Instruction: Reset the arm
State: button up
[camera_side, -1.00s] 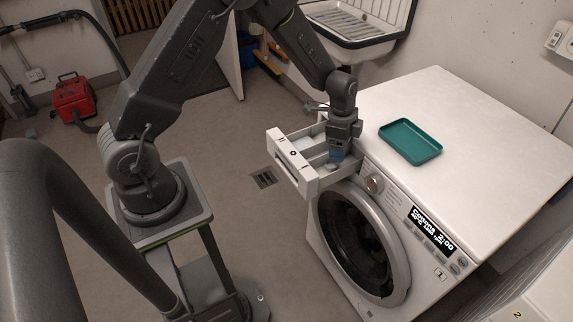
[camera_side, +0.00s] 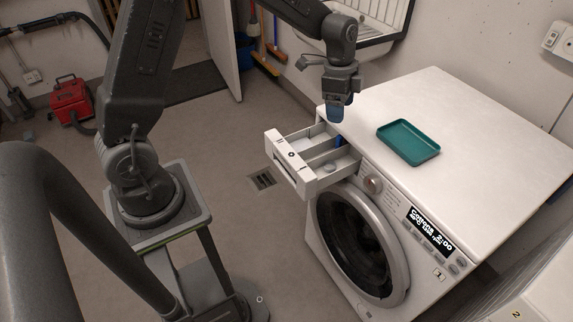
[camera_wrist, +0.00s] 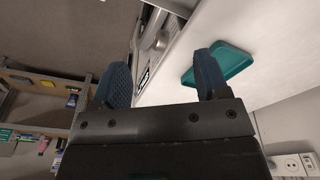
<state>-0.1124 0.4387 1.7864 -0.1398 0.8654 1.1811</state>
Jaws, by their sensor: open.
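My gripper (camera_side: 339,112) is above the pulled-out detergent drawer (camera_side: 285,165) of the washing machine in the side view. In the wrist view my gripper's (camera_wrist: 162,82) two blue fingertips stand well apart with nothing between them. The drawer is open and shows its compartments, with a small blue part inside and a pale item in the right compartment. The washing machine (camera_side: 490,130) stands with its round door shut and its display lit.
A teal tray (camera_side: 409,143) lies on the white machine top; it also shows in the wrist view (camera_wrist: 232,66). A sink (camera_side: 372,18) is on the wall behind. A red vacuum (camera_side: 72,100) stands on the floor at far left. The air above the machine top is clear.

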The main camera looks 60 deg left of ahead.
jog(key=s+d+r+n+t, duration=0.1)
jog(key=s+r+n, duration=0.2)
jog(key=s, duration=0.5)
jog(key=s+d+r+n+t, duration=0.1)
jog(key=s+r+n, duration=0.3)
jog(key=s, duration=0.4)
jog(key=s+d+r+n+t+y, duration=0.1)
jog(key=s+r+n+t, duration=0.1)
jog(key=s+r+n, duration=0.2)
jog(key=s+r, duration=0.2)
jog(key=s, duration=0.2)
jog(key=shift+s+d+t, duration=0.15)
jog(key=shift+s+t, duration=0.25)
jog(key=shift+r, duration=0.1)
